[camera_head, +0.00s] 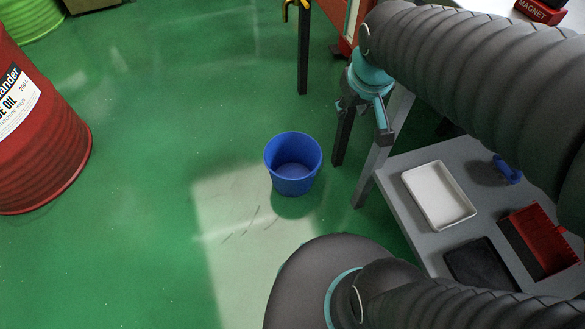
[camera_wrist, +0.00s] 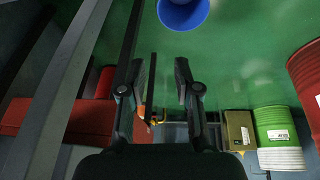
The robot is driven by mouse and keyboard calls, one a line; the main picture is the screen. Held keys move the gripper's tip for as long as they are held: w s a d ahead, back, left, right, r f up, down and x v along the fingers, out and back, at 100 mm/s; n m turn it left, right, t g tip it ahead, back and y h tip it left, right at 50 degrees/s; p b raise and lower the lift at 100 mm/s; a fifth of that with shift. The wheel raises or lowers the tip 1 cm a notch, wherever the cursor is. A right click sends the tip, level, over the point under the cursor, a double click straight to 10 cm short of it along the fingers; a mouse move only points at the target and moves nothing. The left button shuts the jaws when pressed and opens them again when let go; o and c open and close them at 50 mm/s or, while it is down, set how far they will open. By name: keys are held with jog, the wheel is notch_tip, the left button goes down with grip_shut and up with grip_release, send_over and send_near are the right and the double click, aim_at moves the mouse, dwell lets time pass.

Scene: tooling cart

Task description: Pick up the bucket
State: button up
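The blue bucket (camera_head: 293,187) stands upright and looks empty on the green floor in the middle of the head view. It also shows in the wrist view (camera_wrist: 183,14), cut off by the top edge. My gripper (camera_head: 364,122) is to the right of the bucket and a little higher in the picture, beside the cart's legs. In the wrist view my gripper (camera_wrist: 166,68) has its two fingers apart with nothing held between them. It is not touching the bucket.
A grey cart shelf (camera_head: 395,170) at the right holds a white tray (camera_head: 438,194), a red bin (camera_head: 540,240) and a black tray (camera_head: 480,265). A red oil drum (camera_head: 45,150) stands at the left. The floor between the drum and bucket is clear.

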jog(key=w+a+f+n+g+b, duration=0.1)
jog(key=w+a+f+n+b, duration=0.3)
jog(key=w+f, duration=0.55)
jog(key=n+g+b, duration=0.3)
jog(key=n+b, duration=0.1)
jog(key=b, duration=0.1)
send_over(280, 183)
notch_tip(280, 183, down, 38)
jog(key=f, duration=0.1)
jog(key=shift+h, duration=0.3)
jog(key=shift+f+b, duration=0.35)
jog(key=shift+f, duration=2.2)
grip_shut()
